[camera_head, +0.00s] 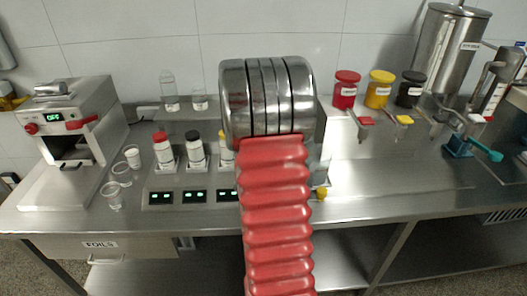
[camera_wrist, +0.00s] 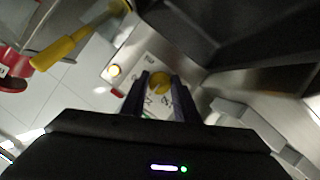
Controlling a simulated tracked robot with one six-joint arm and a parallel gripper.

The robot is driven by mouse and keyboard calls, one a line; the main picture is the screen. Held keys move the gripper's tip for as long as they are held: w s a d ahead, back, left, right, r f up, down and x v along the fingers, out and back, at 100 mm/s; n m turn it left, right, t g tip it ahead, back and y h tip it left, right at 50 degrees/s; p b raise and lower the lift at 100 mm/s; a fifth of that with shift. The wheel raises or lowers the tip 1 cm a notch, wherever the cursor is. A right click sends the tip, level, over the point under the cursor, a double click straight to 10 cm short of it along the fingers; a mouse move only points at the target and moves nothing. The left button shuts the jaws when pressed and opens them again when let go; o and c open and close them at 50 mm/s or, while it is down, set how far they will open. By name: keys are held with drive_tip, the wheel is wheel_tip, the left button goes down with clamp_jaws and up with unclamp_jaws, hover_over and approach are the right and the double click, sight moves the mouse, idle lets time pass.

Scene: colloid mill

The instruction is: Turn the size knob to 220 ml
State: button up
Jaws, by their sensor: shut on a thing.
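In the wrist view my gripper (camera_wrist: 160,77) has its two dark fingers on either side of a round yellow knob (camera_wrist: 160,86), shut on it. The knob sits on a white panel (camera_wrist: 150,64) with dark scale marks around it. The marks are too small and blurred to read, so I cannot tell which volume the knob points to. In the head view my gripper and this knob are hidden behind my arm.
Dark machine parts (camera_wrist: 235,35) crowd the right. In the head view a foil sealer (camera_head: 70,125) and several bottles stand left.

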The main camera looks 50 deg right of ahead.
drive_tip(key=shift+w+a, duration=0.1)
drive_tip(key=o, duration=1.1)
drive_tip(key=shift+c, duration=0.2)
